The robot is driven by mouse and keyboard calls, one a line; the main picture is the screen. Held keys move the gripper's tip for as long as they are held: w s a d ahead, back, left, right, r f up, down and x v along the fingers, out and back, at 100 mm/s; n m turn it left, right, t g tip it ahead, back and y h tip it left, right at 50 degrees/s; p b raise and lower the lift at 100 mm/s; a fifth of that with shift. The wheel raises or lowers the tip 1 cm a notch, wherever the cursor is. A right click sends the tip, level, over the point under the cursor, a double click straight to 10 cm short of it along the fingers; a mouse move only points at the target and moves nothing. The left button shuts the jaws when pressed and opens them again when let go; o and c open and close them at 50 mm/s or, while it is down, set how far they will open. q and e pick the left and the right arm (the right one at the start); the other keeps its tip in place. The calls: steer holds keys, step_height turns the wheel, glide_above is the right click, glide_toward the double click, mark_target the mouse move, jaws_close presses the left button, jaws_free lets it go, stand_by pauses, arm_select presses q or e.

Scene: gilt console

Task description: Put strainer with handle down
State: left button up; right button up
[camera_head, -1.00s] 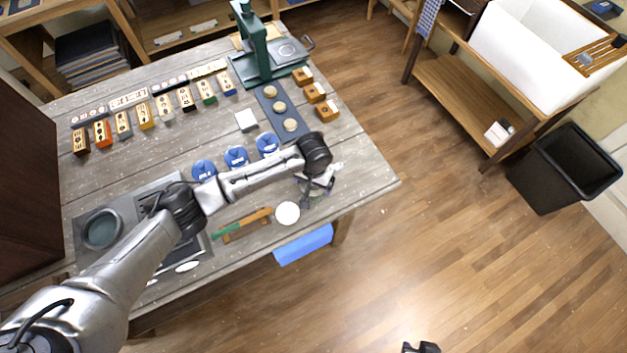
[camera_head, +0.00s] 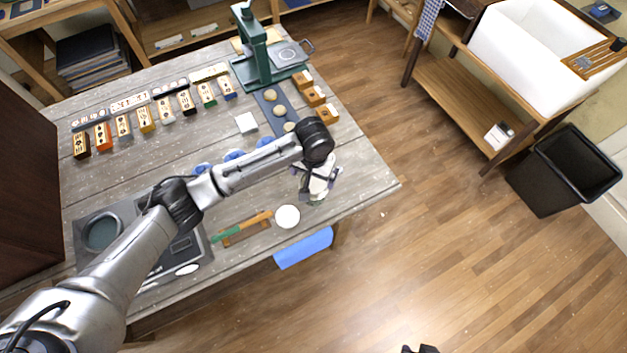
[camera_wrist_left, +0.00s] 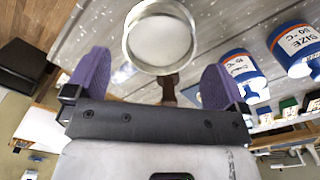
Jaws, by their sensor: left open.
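The strainer (camera_wrist_left: 160,40) shows in the left wrist view as a round metal rim with a pale inside. Its brown handle (camera_wrist_left: 169,88) points toward my left gripper and lies between the two purple fingers. My left gripper (camera_wrist_left: 150,88) is open, with a gap on each side of the handle. In the head view, my left gripper (camera_head: 318,178) is over the table's right front part, and it hides most or all of the strainer. Of my right gripper, only a dark part (camera_head: 420,349) shows at the bottom edge.
A white disc (camera_head: 287,216) and a green-handled tool (camera_head: 242,228) lie near the front table edge. Blue containers (camera_head: 233,155) stand behind my left arm, partly hidden. A dark tray with round pieces (camera_head: 270,96) lies farther back. Bare table (camera_head: 365,178) extends to the right.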

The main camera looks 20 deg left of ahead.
mark_target(313, 186)
arm_select(q)
step_height(313, 186, up, 5)
steer(key=shift+r, duration=0.1)
stand_by(0.3)
steer(key=s+d+f+m+h, duration=0.1)
steer(key=s+d+f, duration=0.15)
steer(key=s, duration=0.25)
steer(key=s+d+f+m+t+h, duration=0.1)
steer(key=s+f, duration=0.2)
steer(key=s, duration=0.1)
steer(key=s+d+f+h, duration=0.1)
steer(key=s+f, duration=0.2)
steer(key=s, duration=0.2)
steer(key=s+a+t+y, duration=0.1)
steer(key=s+a, duration=0.4)
steer(key=s, duration=0.3)
steer(key=s+a+t+y, duration=0.1)
steer(key=s+a, duration=0.4)
steer(key=s, duration=0.4)
steer(key=shift+s+a+t+y, duration=0.25)
steer(key=shift+a+t+y, duration=0.05)
steer(key=shift+a+y, duration=0.1)
steer(key=shift+r, duration=0.15)
